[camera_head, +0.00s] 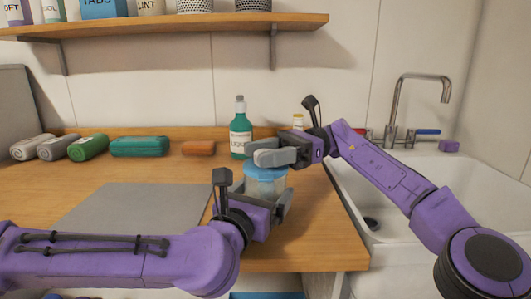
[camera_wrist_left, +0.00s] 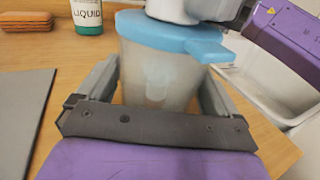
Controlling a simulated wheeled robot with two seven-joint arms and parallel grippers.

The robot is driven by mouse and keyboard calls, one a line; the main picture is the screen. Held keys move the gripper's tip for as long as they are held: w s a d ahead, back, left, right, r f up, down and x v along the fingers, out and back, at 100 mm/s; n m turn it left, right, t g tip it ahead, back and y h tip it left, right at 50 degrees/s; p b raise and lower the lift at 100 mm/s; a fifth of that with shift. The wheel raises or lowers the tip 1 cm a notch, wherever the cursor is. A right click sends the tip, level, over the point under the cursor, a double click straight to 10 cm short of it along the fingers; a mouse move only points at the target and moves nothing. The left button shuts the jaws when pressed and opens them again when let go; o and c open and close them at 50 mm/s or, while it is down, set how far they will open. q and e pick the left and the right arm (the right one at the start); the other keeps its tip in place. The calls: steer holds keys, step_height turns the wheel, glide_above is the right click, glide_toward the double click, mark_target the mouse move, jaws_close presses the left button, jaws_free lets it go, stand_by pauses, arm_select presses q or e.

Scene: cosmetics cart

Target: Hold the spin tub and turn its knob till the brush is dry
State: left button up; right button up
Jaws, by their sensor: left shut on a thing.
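The spin tub (camera_head: 264,186) is a cloudy see-through tub with a light blue lid, upright near the front right of the wooden counter. In the left wrist view the tub (camera_wrist_left: 158,78) stands between my left gripper's fingers, one on each side. My left gripper (camera_head: 266,200) is shut on it. The blue lid (camera_wrist_left: 165,32) has a tab pointing right. My right gripper (camera_head: 270,151) is right over the lid, its grey fingers hiding the knob; I cannot tell whether they grip it. A pale, blurred shape (camera_wrist_left: 157,85) shows inside the tub; I cannot tell whether it is the brush.
A green liquid bottle (camera_head: 240,132) stands behind the tub. A grey mat (camera_head: 130,207) lies to the left. Rolled towels (camera_head: 88,148), a teal case (camera_head: 139,146) and an orange-brown block (camera_head: 198,148) line the back. A white sink (camera_head: 450,180) with a tap (camera_head: 395,105) is right.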

steer(key=shift+o, duration=1.1)
steer(key=shift+r+t, duration=0.15)
steer(key=shift+t, duration=0.15)
